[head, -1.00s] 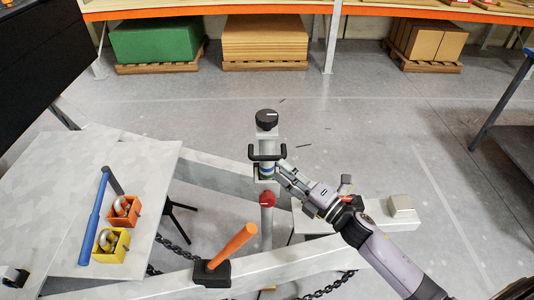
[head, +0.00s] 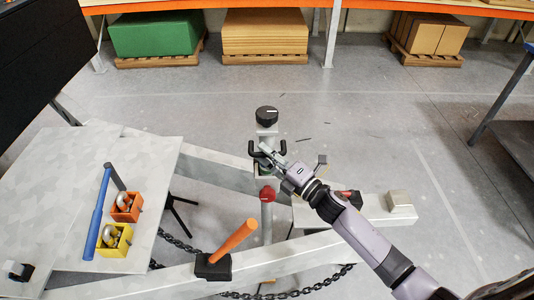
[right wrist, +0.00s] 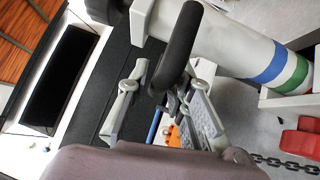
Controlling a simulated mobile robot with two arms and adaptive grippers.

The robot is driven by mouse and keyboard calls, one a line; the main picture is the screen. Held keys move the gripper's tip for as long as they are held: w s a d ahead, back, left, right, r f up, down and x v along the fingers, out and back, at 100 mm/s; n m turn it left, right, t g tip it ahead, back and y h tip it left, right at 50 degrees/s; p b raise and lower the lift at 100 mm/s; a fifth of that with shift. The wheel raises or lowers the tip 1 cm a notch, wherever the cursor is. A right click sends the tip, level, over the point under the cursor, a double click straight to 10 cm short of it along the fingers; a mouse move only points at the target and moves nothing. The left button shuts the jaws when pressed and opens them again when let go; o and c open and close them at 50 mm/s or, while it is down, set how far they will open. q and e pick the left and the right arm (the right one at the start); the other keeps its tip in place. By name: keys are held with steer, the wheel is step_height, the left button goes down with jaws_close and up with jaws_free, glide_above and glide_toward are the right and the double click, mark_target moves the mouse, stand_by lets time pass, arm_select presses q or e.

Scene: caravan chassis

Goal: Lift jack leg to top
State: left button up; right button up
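The jack leg is an upright pale tube with a black knob (head: 266,116) on top and a red knob (head: 267,194) lower down. Black handles (head: 282,150) stick out on both sides of it; one handle bar (right wrist: 180,40) looms large in the right wrist view. There the leg tube (right wrist: 215,42) shows blue and green bands. My right gripper (head: 268,155) is in front of the leg at handle height. Its fingers (right wrist: 160,88) are apart, with the handle's lower end appearing between or just before them; contact is unclear. My left gripper is out of view.
The pale chassis frame (head: 310,250) runs around the leg, with an orange lever (head: 234,240) and chain (head: 310,293) near. A panel (head: 60,190) at left carries a blue-handled tool (head: 97,215), an orange box (head: 126,207) and a yellow box (head: 114,240).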

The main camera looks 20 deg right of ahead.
jaws_close()
stand_by(0.4)
step_height(320, 180, up, 16)
steer(key=p, duration=1.1)
steer(key=shift+w, duration=0.15)
steer(key=shift+f, duration=0.1)
steer(key=shift+o, duration=1.7)
jaws_free()
steer(key=shift+f, duration=0.15)
steer(key=shift+o, duration=0.3)
steer(key=shift+f, duration=0.1)
